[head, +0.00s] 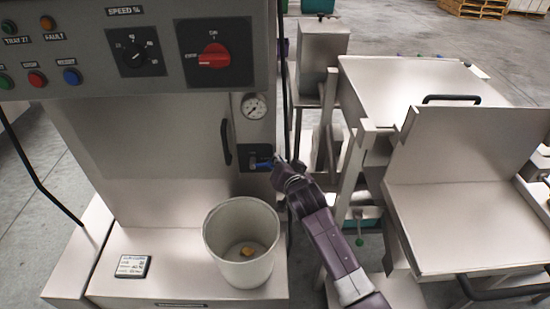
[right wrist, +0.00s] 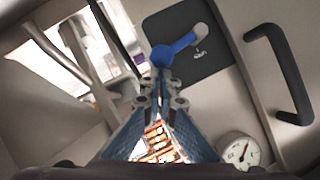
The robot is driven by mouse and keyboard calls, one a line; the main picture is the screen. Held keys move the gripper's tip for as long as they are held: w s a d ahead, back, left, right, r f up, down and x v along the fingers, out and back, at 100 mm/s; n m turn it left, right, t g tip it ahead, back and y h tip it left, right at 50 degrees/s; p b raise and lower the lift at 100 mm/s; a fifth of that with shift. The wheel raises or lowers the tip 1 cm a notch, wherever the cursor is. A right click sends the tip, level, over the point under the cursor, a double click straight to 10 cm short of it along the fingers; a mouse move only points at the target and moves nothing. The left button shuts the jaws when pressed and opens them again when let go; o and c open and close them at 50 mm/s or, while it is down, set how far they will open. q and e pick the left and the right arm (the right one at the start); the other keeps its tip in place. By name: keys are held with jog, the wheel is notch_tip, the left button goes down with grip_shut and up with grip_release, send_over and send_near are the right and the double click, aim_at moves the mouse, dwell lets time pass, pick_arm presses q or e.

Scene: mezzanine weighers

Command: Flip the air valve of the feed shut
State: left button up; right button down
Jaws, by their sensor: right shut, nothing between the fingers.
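The air valve has a blue lever (head: 264,165) on a dark plate (head: 257,155), below the round gauge on the cabinet front. In the right wrist view the blue lever (right wrist: 178,49) runs slantwise and has a pale end at its upper right. My right gripper (head: 277,164) is at the right side of the valve. In the right wrist view its closed fingertips (right wrist: 161,85) are empty and lie just below the lever's lower-left end; I cannot tell whether they touch it. My left gripper is not in view.
The pressure gauge (head: 254,106) sits above the valve, and a black door handle (head: 226,142) is to its left. A white bucket (head: 217,246) with a small yellowish thing inside stands below on the ledge. Steel frames and a hopper (head: 455,190) crowd the right side.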

jog(key=shift+d+f+m+y, duration=0.2)
jog(key=shift+f+m+y, duration=0.1)
jog(key=shift+f+m, duration=0.15)
